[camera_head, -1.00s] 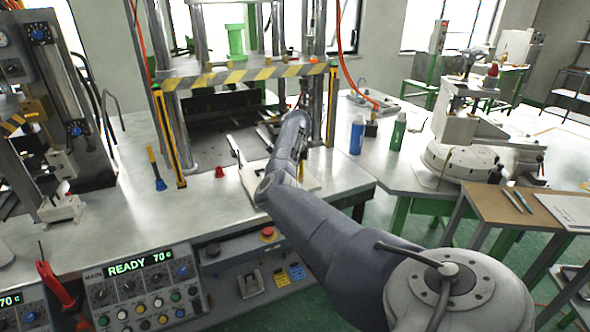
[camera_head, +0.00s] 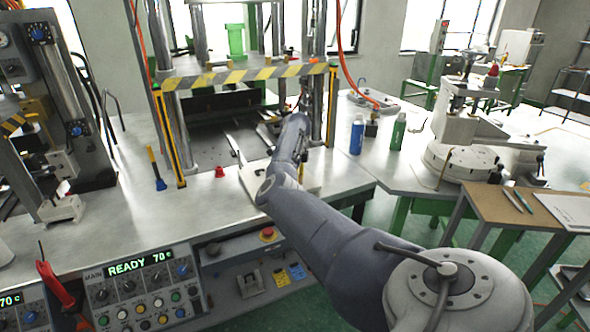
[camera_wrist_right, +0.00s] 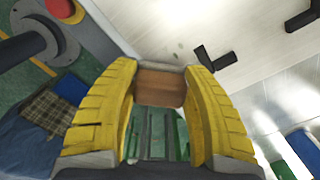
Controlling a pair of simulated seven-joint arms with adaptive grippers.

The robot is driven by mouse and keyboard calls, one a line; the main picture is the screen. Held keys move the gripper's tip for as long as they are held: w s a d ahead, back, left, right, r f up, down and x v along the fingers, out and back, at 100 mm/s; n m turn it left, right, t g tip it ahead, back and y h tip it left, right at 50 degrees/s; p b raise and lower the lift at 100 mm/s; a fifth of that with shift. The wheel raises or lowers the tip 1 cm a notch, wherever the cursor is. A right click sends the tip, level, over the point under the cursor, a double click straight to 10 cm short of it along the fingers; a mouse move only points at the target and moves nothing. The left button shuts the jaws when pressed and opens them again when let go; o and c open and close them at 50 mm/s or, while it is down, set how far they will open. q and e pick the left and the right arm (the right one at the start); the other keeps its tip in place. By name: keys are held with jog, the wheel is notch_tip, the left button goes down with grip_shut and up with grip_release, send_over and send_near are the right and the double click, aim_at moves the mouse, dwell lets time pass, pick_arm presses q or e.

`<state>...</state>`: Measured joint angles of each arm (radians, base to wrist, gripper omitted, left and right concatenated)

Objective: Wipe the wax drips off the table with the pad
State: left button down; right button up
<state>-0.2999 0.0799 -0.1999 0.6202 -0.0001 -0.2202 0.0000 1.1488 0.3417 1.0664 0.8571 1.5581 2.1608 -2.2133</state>
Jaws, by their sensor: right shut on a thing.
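My right gripper (camera_wrist_right: 160,82) has yellow ribbed fingers and is shut on a brown block-like pad (camera_wrist_right: 160,88) in the right wrist view. The pad sits between the fingertips over the pale tabletop (camera_wrist_right: 262,52); I cannot tell whether it touches it. A few small dark specks (camera_wrist_right: 178,46) lie on the tabletop just beyond the pad; they may be wax drips. In the head view my right arm reaches over the metal table (camera_head: 110,215) towards the press, and its own links hide the pad. My left gripper is not in view.
The press posts (camera_head: 172,130) and a striped bar (camera_head: 240,76) stand close to my right arm. A small red piece (camera_head: 220,172) and a blue-based brush (camera_head: 159,184) are on the table. A blue bottle (camera_head: 357,135) and a green bottle (camera_head: 398,132) stand to the right.

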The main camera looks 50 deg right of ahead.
jog(key=shift+f, duration=0.95)
